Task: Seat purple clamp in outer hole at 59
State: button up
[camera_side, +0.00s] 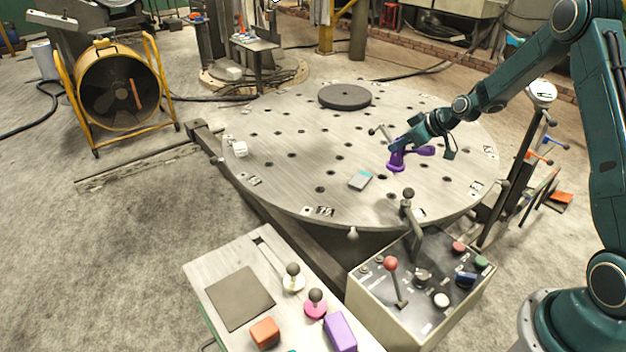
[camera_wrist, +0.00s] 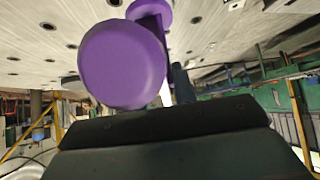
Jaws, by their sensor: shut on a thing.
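The purple clamp (camera_side: 397,162) is held in my gripper (camera_side: 402,146) over the right part of the round steel table (camera_side: 300,190). Its base hangs low near the table surface; I cannot tell whether it touches. In the wrist view the purple clamp (camera_wrist: 122,65) fills the upper middle, with its round pad toward the camera. My gripper is shut on it; the fingertips are mostly hidden. The table has rings of dark holes and small number plates along the rim, such as the front one (camera_side: 320,211). I cannot surely read which plate says 59.
A dark disc (camera_side: 345,96) lies at the back and a white cube (camera_side: 240,149) at the left rim. A control box (camera_side: 420,290) with levers stands in front.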

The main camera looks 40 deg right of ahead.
aim_at(403, 158)
jog(key=shift+s+d+r, duration=0.1)
jog(key=shift+s+d, duration=0.05)
jog(key=shift+d, duration=0.05)
jog(key=shift+f, duration=3.1)
jog(key=shift+f, duration=2.35)
jog(key=o, duration=0.7)
jog(key=shift+r, duration=0.15)
